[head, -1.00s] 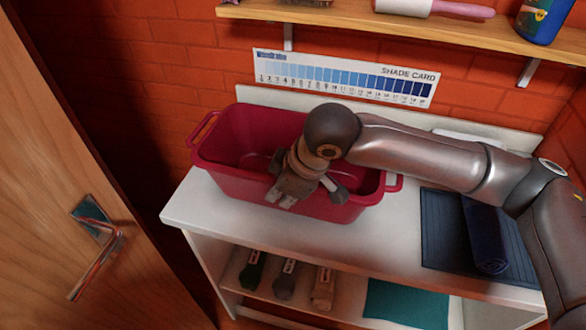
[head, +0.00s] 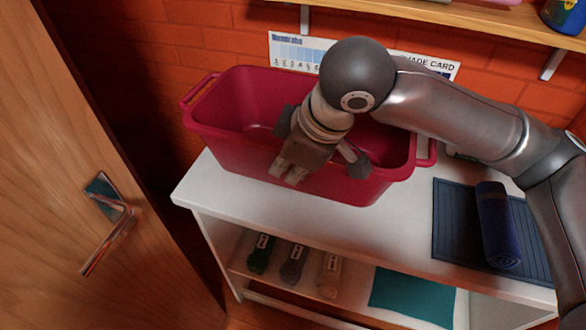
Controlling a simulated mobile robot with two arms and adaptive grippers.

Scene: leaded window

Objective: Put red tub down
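The red tub (head: 230,148) is a deep, open box with a handle at each end. It is upright over the left part of the white worktop (head: 250,197) and looks raised a little above it; the gap under it is hard to judge. My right gripper (head: 305,167) reaches down over the tub's front rim, with fingertips against the front wall. It looks shut on that wall, though some of the grip is hidden by the hand. My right arm hides part of the tub's back and right side. My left gripper is not in view.
A dark blue ribbed mat (head: 450,225) with a rolled blue cloth (head: 495,225) lies right of the tub. A wooden shelf (head: 440,12) and shade card (head: 287,50) are behind. Below are several bottles (head: 293,265) and a teal sheet (head: 410,296). A wooden door (head: 90,130) stands left.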

